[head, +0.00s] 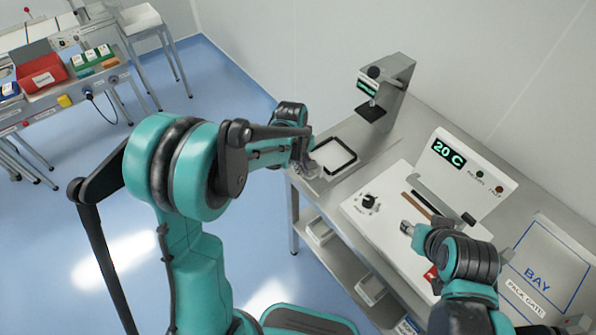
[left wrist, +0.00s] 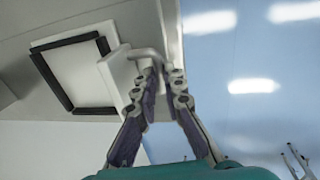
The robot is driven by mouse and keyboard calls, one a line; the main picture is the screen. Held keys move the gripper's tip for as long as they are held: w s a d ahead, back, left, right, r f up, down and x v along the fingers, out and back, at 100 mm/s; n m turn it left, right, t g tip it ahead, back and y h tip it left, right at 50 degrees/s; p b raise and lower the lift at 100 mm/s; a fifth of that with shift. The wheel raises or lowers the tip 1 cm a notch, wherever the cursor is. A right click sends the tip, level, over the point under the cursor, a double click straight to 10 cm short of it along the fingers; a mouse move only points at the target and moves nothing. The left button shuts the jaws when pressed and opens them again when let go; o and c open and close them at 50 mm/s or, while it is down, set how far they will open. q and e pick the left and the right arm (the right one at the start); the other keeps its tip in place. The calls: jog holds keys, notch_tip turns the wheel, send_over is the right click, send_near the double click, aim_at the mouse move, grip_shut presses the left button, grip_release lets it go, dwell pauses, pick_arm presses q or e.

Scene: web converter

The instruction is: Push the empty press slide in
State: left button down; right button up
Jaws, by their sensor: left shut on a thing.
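The press (head: 388,85) is a grey stand with a small lit display and a dark head pointing down, at the back left of the bench. The press slide (head: 330,160) is a pale plate with a black frame, at the bench's left end, in front of the press and not under its head. No item shows on it, in the left wrist view either (left wrist: 82,72). My left gripper (left wrist: 160,68) is shut on the slide's handle (left wrist: 148,52). In the head view my left gripper (head: 310,168) is partly hidden by its arm. My right gripper (head: 407,229) is over the sealer, its jaws unclear.
A white sealer (head: 390,205) with a knob and a "20 C" display stands right of the slide. A marked "BAY" area (head: 540,270) is at the far right. A cart (head: 60,95) with red and green boxes stands at the far left.

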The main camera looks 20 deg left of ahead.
aim_at(340, 152)
pick_arm(q)
jog(key=w+d, duration=0.3)
jog(key=w, duration=0.1)
jog(key=w+d, duration=0.3)
jog(key=w, duration=0.1)
jog(key=w+d, duration=0.3)
jog(key=w, duration=0.1)
jog(key=shift+d, duration=0.15)
jog(key=shift+d, duration=0.1)
jog(key=c, duration=1.9)
grip_release()
jog(key=shift+w+d, duration=0.1)
jog(key=r, duration=0.4)
jog(key=s+a+r, duration=0.1)
jog(key=r, duration=0.7)
jog(key=shift+s+a, duration=0.15)
jog(key=shift+s, duration=0.2)
jog(key=shift+f, duration=0.1)
